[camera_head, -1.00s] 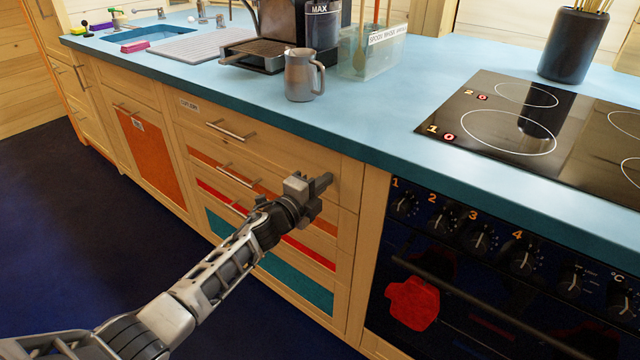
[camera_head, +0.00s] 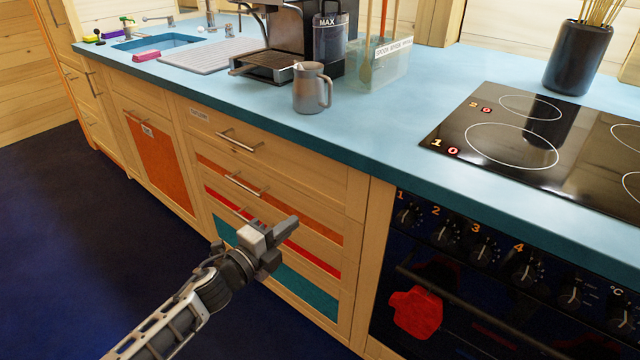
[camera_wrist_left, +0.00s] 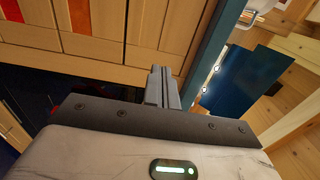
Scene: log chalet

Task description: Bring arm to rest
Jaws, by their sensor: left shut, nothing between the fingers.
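My left gripper (camera_head: 284,232) is in the head view, in front of the drawer cabinet (camera_head: 262,157) and below the worktop edge. Its fingers are closed together with nothing between them, and they point to the right. In the left wrist view its shut fingers (camera_wrist_left: 162,88) stick out past the dark gripper body, with the wooden cabinet fronts behind them. My left arm comes in from the bottom left of the head view. My right gripper is in neither view.
The blue worktop (camera_head: 400,130) carries a grey jug (camera_head: 309,88), a coffee machine (camera_head: 285,40), a clear bin (camera_head: 378,65) and a black hob (camera_head: 530,140). The oven (camera_head: 480,290) with a red mitt (camera_head: 416,313) stands at the right. Dark blue floor (camera_head: 80,240) is clear at the left.

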